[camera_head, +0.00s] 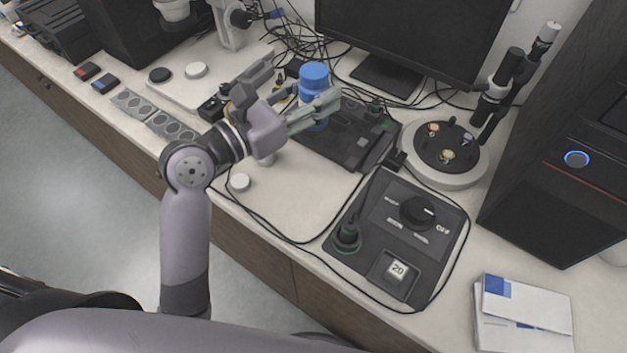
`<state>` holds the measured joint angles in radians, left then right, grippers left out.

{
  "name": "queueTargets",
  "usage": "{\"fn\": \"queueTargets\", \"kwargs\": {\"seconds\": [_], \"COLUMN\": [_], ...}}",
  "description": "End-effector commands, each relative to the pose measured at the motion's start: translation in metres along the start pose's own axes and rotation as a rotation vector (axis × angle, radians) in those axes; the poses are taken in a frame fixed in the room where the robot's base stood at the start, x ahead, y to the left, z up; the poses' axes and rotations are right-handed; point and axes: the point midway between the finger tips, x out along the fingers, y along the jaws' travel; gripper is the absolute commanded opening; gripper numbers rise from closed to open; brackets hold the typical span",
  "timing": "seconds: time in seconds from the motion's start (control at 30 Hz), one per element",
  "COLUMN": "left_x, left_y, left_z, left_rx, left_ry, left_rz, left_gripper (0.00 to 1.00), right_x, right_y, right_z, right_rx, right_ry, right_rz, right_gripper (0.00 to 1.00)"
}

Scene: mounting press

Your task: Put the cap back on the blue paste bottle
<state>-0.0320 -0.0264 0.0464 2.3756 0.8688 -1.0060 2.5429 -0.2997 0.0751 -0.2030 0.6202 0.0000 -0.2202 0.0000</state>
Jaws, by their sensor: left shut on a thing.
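The blue paste bottle (314,76) stands upright near the back of the bench, in front of the monitor. Its rounded top is bright blue. I cannot tell whether that top is a cap or the bottle's shoulder. My left gripper (318,108) reaches in from the left and is shut on the bottle, with its fingers hiding part of the body. My right gripper is not in view.
A dark control box with a knob (418,211) stands at the front middle. White and black discs (196,69) lie at the left back. White booklets (522,312) lie at the front right. Cables cross the bench.

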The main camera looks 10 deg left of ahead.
Motion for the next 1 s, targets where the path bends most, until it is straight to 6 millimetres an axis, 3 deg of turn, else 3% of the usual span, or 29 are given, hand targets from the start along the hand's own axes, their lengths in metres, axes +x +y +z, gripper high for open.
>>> {"fn": "queueTargets", "kwargs": {"seconds": [0.17, 0.4, 0.6, 0.77, 1.0], "left_x": [0.000, 0.000, 0.000, 0.000, 0.000], "left_y": [0.000, 0.000, 0.000, 0.000, 0.000], "left_z": [-0.033, -0.100, -0.143, -0.156, -0.156], "left_rx": [-0.006, -0.005, -0.003, -0.001, 0.000], "left_ry": [0.005, 0.006, 0.003, 0.000, 0.000], "left_rz": [0.000, 0.001, 0.000, 0.000, 0.000], "left_gripper": [0.00, 0.00, 0.00, 0.00, 0.00], "right_x": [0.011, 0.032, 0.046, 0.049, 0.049], "right_y": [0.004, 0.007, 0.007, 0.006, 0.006], "right_z": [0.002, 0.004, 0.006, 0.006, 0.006], "right_rx": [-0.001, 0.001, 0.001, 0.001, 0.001], "right_ry": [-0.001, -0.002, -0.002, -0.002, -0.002], "right_rz": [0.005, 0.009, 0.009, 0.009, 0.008], "right_gripper": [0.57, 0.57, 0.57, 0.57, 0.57]}}
